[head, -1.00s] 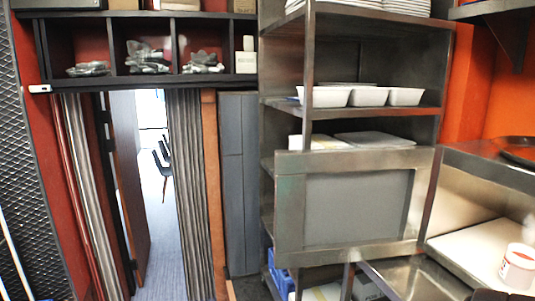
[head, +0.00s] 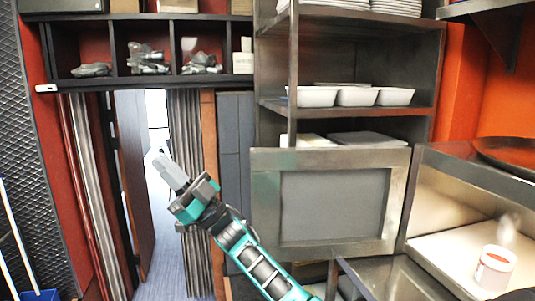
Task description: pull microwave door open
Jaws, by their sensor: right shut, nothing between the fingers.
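A framed metal panel with a flat grey centre (head: 335,205) stands upright on the front of the steel shelf rack, right of the middle in the head view. It may be the microwave door; no handle or label shows to settle it. My right gripper (head: 161,161) is up in front of the doorway, left of the panel and apart from it. Its fingers are shut and empty and point up and left. My right arm covers the area below the panel's lower left corner. My left gripper is not in view.
The steel rack holds white bowls (head: 357,96) and stacked plates (head: 397,6). A steel counter on the right bears a white and red tub (head: 495,268) and, higher up, a dark round pan (head: 508,153). A wall shelf (head: 150,81) hangs above the open doorway.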

